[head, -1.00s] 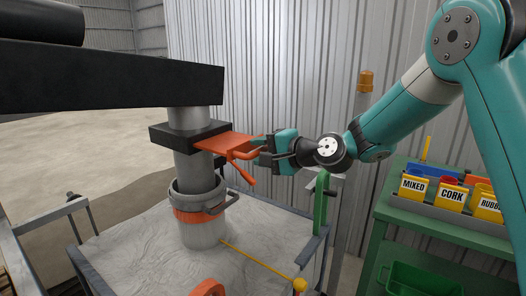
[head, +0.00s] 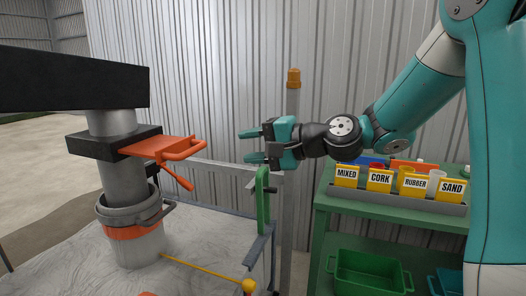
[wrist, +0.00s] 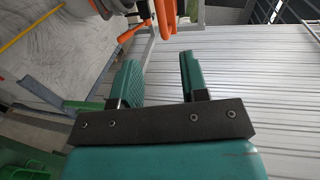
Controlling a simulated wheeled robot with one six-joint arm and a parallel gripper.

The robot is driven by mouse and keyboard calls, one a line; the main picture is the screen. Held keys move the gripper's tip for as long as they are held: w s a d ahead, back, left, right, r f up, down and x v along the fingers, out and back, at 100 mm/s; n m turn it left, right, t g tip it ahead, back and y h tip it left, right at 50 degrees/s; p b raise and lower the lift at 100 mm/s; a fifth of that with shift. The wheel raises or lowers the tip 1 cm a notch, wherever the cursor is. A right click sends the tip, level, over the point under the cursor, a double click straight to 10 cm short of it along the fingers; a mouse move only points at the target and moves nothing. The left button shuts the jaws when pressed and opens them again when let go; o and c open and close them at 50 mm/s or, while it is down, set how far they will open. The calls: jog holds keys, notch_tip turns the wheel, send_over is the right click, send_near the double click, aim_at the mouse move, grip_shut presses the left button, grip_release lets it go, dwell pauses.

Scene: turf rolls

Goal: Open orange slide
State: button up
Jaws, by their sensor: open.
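The orange slide (head: 157,147) is a flat plate with a looped handle, sticking out to the right from a black housing (head: 88,142) on the grey vertical pipe (head: 115,178). A thin orange lever hangs below the handle. My gripper (head: 250,146) is open and empty, to the right of the handle and apart from it, with its fingers pointing left. In the wrist view the two teal fingers of my gripper (wrist: 163,75) are spread with nothing between them. The orange handle (wrist: 166,14) shows beyond the fingers at the top edge.
A grey bucket with an orange band (head: 132,232) hangs around the pipe's lower end. A green upright handle (head: 262,200) stands below my gripper. A green bench (head: 322,203) with labelled yellow bins is at right. A yellow rod (head: 205,271) crosses the pale surface.

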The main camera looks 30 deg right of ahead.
jog(key=shift+v, duration=1.25)
jog(key=shift+a, duration=0.1)
jog(key=s+a+f+n+g, duration=0.2)
jog(key=s+a+n+g, duration=0.25)
jog(key=a, duration=0.25)
jog(key=s+a+f+n+g+h+p, duration=0.1)
jog(key=s+f+n+g+h, duration=0.1)
jog(key=s+n, duration=0.4)
jog(key=s+a+f+n+g+h+p, duration=0.1)
jog(key=s+f+n+g+h, duration=0.2)
jog(key=s, duration=1)
jog(key=n+g+h, duration=0.1)
jog(key=n+g, duration=0.1)
jog(key=n, duration=0.1)
jog(key=shift+s+a+f+h, duration=0.25)
jog(key=shift+f+h, duration=0.05)
jog(key=shift+f, duration=0.05)
